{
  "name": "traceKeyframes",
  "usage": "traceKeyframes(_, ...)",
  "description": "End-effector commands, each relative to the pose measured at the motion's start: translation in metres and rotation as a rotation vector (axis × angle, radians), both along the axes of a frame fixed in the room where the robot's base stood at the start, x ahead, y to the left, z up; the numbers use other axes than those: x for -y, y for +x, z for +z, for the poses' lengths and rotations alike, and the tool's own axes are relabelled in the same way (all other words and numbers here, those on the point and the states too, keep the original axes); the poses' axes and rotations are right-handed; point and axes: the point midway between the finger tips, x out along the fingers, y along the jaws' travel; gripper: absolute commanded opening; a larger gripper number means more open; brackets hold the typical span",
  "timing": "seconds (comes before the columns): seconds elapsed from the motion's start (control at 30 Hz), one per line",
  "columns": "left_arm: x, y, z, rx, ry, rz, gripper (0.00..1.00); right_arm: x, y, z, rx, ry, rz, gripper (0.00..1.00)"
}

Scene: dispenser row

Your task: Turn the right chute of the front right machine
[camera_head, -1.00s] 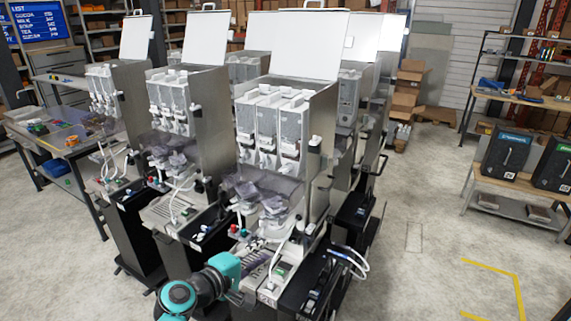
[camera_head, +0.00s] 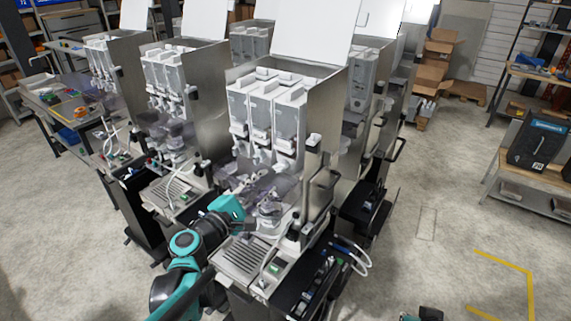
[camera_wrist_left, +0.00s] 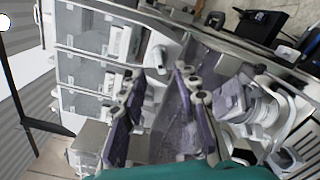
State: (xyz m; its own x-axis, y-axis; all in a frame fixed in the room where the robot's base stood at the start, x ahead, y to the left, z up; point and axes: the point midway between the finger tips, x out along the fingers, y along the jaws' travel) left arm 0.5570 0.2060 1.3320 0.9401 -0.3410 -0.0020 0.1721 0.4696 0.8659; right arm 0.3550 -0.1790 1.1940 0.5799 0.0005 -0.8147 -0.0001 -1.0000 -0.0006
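The front right machine (camera_head: 262,112) has a row of three grey canisters with pale chutes under them. Its right chute (camera_head: 284,160) is at the right end of that row. My left gripper (camera_head: 250,208) is in front of the machine, below the chutes, among translucent purple parts. In the left wrist view its two dark purple fingers (camera_wrist_left: 160,115) are spread, with nothing seen gripped between them. A white chute (camera_wrist_left: 157,58) shows just beyond the fingertips; I cannot tell which one it is. A dark and teal piece at the head view's bottom edge may be my right gripper (camera_head: 428,314).
A drip grate (camera_head: 240,258) and a black side tray (camera_head: 318,282) are low on the machine. The open lid (camera_head: 310,30) stands above it. Other machines (camera_head: 182,80) stand to the left and behind. Floor (camera_head: 425,190) is clear on the right.

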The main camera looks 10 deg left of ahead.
Motion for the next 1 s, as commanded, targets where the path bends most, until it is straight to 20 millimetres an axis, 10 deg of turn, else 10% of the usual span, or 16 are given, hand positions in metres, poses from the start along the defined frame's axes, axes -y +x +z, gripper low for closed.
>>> traceKeyframes(0.5, 0.024, 0.065, 0.0, 0.0, 0.0, -0.002, 0.31, 0.0, 0.0, -0.004, 0.0, 0.0, 0.0, 0.0)
traceKeyframes(0.87, 0.027, 0.073, 0.0, 0.0, 0.0, 0.0, 0.31, 0.0, 0.0, -0.004, 0.0, 0.0, 0.0, 0.0)
traceKeyframes(1.0, 0.027, 0.073, 0.0, 0.0, 0.0, 0.0, 0.02, 0.0, 0.0, -0.004, 0.0, 0.0, 0.0, 0.0)
